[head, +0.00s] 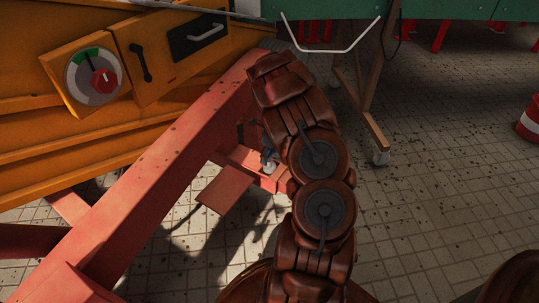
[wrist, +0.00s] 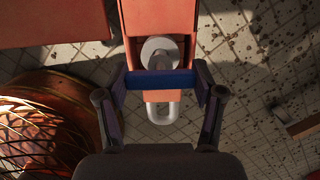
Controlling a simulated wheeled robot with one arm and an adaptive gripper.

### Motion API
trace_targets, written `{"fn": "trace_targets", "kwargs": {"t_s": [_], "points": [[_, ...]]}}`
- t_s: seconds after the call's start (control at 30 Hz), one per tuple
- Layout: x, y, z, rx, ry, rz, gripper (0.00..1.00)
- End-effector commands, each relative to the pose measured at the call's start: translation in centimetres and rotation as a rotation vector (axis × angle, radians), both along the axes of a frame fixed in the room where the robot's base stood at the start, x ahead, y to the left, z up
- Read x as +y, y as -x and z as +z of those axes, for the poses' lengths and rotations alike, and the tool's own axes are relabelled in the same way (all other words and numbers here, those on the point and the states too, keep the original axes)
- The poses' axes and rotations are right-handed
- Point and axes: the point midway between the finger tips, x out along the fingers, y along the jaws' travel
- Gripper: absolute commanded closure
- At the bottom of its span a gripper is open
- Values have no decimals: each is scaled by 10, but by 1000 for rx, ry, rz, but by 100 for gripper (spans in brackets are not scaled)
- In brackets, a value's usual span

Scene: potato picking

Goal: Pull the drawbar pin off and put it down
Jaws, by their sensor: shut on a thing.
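The drawbar pin shows a blue crossbar handle (wrist: 160,79) in the wrist view, over the red drawbar end (wrist: 158,18). My gripper (wrist: 161,82) has one finger at each end of this handle and is shut on it. A pale grey round piece (wrist: 158,46) lies just beyond the handle, against the drawbar; whether the pin's shaft is still in its hole is hidden. My arm hides most of the gripper there.
A grey loop (wrist: 164,114) hangs at the drawbar's tip. An orange machine panel with a red-knob switch (head: 104,80) stands at the left, above a long red beam (head: 150,180). A wheeled stand (head: 372,125) is behind my arm. Tiled floor (head: 440,190) is free at right.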

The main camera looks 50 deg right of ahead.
Motion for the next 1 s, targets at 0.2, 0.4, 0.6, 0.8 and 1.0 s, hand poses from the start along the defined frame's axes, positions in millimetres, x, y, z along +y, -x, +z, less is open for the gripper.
{"fn": "trace_targets", "kwargs": {"t_s": [0.2, 0.4, 0.6, 0.8, 1.0], "points": [[0, 0, 7, 0, 0, 0, 66], [0, 0, 13, 0, 0, 0, 66], [0, 0, 19, 0, 0, 1, 66], [0, 0, 24, 1, 0, 1, 66], [0, 0, 30, 0, 0, 0, 66]]}}
